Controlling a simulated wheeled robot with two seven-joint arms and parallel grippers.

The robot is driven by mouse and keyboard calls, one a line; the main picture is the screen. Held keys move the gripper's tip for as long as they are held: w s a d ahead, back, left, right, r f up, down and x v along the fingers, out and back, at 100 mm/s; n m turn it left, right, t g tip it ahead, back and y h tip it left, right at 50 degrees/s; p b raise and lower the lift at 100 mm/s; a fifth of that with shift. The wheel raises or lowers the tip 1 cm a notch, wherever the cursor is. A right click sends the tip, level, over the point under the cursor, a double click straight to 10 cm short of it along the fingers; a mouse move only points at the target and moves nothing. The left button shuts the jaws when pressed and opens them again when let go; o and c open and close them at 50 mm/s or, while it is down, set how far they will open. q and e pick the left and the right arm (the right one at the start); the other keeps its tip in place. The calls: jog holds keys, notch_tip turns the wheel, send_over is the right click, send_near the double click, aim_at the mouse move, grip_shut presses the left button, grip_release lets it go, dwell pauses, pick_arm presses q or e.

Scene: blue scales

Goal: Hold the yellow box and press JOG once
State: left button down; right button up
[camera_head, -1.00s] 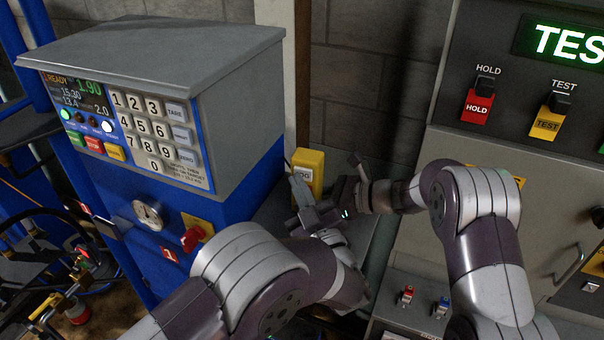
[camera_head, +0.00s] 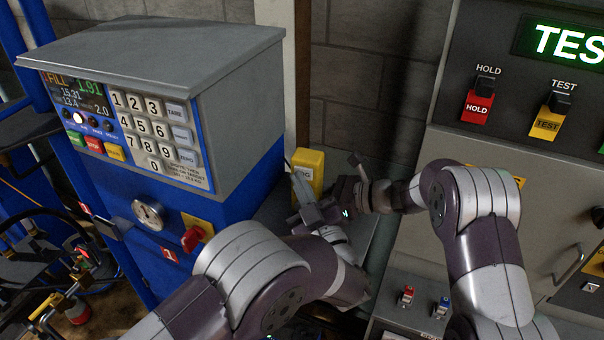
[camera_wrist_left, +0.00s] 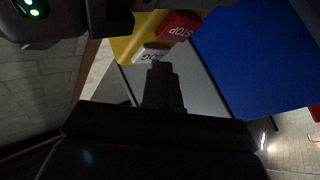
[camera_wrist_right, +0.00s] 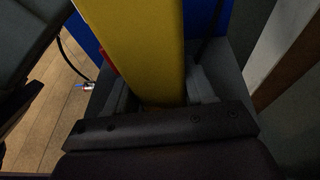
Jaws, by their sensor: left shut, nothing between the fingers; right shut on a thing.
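The yellow box (camera_head: 309,166) stands upright beside the blue machine. In the left wrist view its yellow face (camera_wrist_left: 124,47) carries a pale JOG button (camera_wrist_left: 150,55) and a red STOP button (camera_wrist_left: 180,25). My left gripper (camera_head: 300,189) is shut and empty, and its fingertips (camera_wrist_left: 160,68) are at the JOG button, seemingly touching it. They cover part of the button. My right gripper (camera_wrist_right: 158,100) is shut on the yellow box, with a finger on each side. In the head view, the right fingers are largely hidden.
The blue scale machine (camera_head: 125,230) has a keypad (camera_head: 155,130) and a lit display (camera_head: 75,92) reading FILL, 1.91. A grey test cabinet (camera_head: 440,190) with HOLD and TEST switches stands at the right. A small panel (camera_head: 415,315) with red and blue switches is below.

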pick_arm(q)
jog(key=shift+s, duration=0.15)
jog(key=shift+s+a, duration=0.25)
jog(key=shift+s, duration=0.35)
jog(key=shift+s, duration=0.1)
jog(key=shift+s+a, duration=0.25)
jog(key=shift+s, duration=0.5)
jog(key=shift+s+a, duration=0.3)
jog(key=shift+s, duration=0.45)
jog(key=shift+s+a, duration=0.25)
jog(key=shift+s, duration=0.5)
pick_arm(e)
jog(key=o, duration=0.9)
jog(key=shift+c, duration=0.2)
